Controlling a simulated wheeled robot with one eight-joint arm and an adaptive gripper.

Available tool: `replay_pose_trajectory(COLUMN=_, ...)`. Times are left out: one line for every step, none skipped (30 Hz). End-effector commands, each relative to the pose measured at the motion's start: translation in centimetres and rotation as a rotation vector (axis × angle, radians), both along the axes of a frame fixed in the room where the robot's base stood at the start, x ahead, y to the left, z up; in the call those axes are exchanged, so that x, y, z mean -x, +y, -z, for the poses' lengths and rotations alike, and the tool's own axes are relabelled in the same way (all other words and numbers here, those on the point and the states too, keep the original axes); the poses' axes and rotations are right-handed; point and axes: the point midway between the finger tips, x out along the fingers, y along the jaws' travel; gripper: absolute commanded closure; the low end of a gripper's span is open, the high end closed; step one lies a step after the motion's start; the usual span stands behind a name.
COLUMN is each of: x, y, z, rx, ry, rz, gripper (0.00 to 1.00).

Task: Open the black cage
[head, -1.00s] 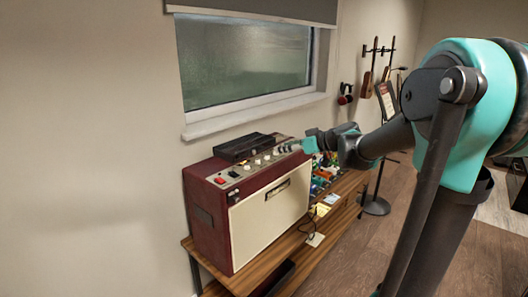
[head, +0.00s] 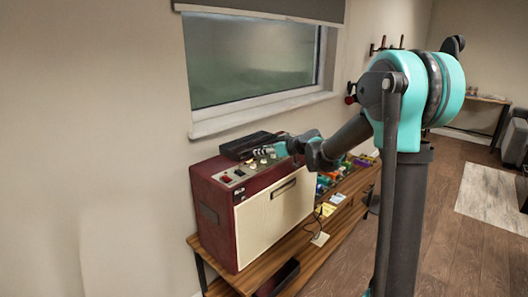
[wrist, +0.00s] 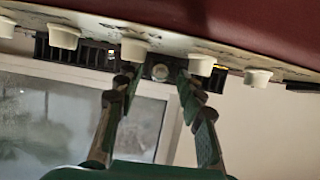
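A flat black box (head: 246,146), which looks like the black cage, lies on top of the red amplifier near its back edge. Its slatted black side (wrist: 88,54) shows in the wrist view behind the row of white knobs. My gripper (head: 281,149) is at the right end of the box, just over the knob panel. In the wrist view my gripper (wrist: 158,86) has its fingers apart with nothing seen between them. The fingertips overlap the black box in that view; I cannot tell if they touch it. The box's lid and any latch cannot be made out.
The red amplifier (head: 223,226) with a cream front stands on a wooden bench (head: 335,232). Colourful pedals (head: 328,181) and small notes lie right of it. A window (head: 250,62) with a sill is close behind. Open floor lies to the right.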

Motion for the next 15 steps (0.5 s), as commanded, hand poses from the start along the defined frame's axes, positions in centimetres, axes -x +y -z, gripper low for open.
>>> replay_pose_trajectory(x=-0.03, y=0.04, z=0.02, rx=0.0, ry=0.0, rz=0.0, gripper=0.61)
replay_pose_trajectory(x=-0.04, y=0.05, z=0.03, rx=0.0, ry=0.0, rz=0.0, gripper=0.61)
replay_pose_trajectory(x=-0.04, y=0.04, z=0.02, rx=0.0, ry=0.0, rz=0.0, gripper=0.61)
replay_pose_trajectory(x=-0.04, y=0.04, z=0.02, rx=0.0, ry=0.0, rz=0.0, gripper=0.61)
replay_pose_trajectory(x=-0.04, y=0.03, z=0.02, rx=0.0, ry=0.0, rz=0.0, gripper=0.61)
replay_pose_trajectory(x=-0.04, y=0.02, z=0.02, rx=0.0, ry=0.0, rz=0.0, gripper=0.61)
replay_pose_trajectory(x=-0.04, y=0.02, z=0.01, rx=0.0, ry=0.0, rz=0.0, gripper=0.63)
replay_pose_trajectory(x=-0.04, y=0.02, z=0.02, rx=0.0, ry=0.0, rz=0.0, gripper=0.66)
replay_pose_trajectory(x=-0.04, y=0.02, z=0.01, rx=0.0, ry=0.0, rz=0.0, gripper=0.71)
replay_pose_trajectory(x=-0.04, y=0.01, z=0.0, rx=0.0, ry=0.0, rz=0.0, gripper=0.75)
replay_pose_trajectory(x=-0.04, y=0.01, z=0.0, rx=0.0, ry=0.0, rz=0.0, gripper=0.79)
replay_pose_trajectory(x=-0.04, y=0.01, z=0.0, rx=0.0, ry=0.0, rz=0.0, gripper=0.84)
replay_pose_trajectory(x=-0.04, y=0.01, z=0.0, rx=0.0, ry=0.0, rz=0.0, gripper=0.88)
replay_pose_trajectory(x=-0.04, y=0.0, z=0.0, rx=0.0, ry=0.0, rz=0.0, gripper=0.91)
replay_pose_trajectory(x=-0.04, y=0.0, z=0.0, rx=0.0, ry=0.0, rz=0.0, gripper=0.96)
